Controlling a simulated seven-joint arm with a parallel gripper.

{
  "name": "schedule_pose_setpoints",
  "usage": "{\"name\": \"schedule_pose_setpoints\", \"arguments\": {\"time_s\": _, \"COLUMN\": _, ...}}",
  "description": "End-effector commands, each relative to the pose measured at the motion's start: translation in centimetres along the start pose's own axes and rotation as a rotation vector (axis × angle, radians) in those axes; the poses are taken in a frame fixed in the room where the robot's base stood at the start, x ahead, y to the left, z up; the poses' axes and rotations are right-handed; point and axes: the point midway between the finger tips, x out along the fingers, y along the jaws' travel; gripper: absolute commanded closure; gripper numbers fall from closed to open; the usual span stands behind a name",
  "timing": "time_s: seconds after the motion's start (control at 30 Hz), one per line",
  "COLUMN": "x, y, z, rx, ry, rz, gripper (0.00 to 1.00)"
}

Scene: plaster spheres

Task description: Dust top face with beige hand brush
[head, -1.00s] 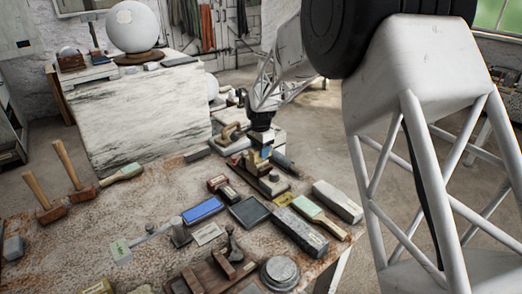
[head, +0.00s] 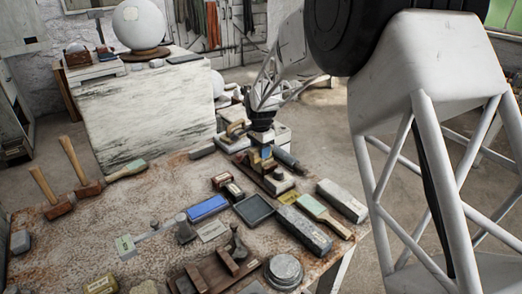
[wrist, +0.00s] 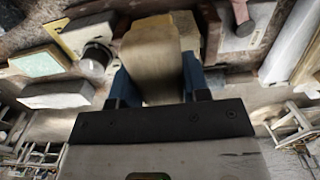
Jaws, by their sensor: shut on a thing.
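My gripper (head: 264,152) is over the far right part of the worktable (head: 95,225). In the wrist view its blue fingers (wrist: 157,80) are shut on a beige, block-like piece, which looks like the beige hand brush (wrist: 150,50). Its bristles cannot be made out. In the head view the held piece (head: 256,162) is small and partly covered by the gripper, low over the tools. I cannot tell whether it touches anything below. A large pale block (head: 150,110) with a broad top stands behind the table; which top face is meant is unclear.
A white sphere (head: 138,24) stands on the pale block. The table's left front is clearer.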

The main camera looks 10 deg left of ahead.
Motion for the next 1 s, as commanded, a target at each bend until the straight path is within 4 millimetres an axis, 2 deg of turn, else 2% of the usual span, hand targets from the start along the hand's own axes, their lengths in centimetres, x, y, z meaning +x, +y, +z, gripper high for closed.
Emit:
{"name": "schedule_pose_setpoints", "arguments": {"time_s": 0.37, "x": 0.0, "y": 0.0, "z": -0.1, "rx": 0.0, "ry": 0.0, "rz": 0.0, "gripper": 0.77}}
{"name": "schedule_pose_setpoints", "arguments": {"time_s": 0.73, "x": -0.1, "y": 0.0, "z": -1.9, "rx": 0.001, "ry": 0.0, "rz": 0.0, "gripper": 0.77}}
{"name": "schedule_pose_setpoints", "arguments": {"time_s": 1.0, "x": -0.1, "y": 0.0, "z": -2.2, "rx": 0.0, "ry": 0.0, "rz": 0.0, "gripper": 0.77}}
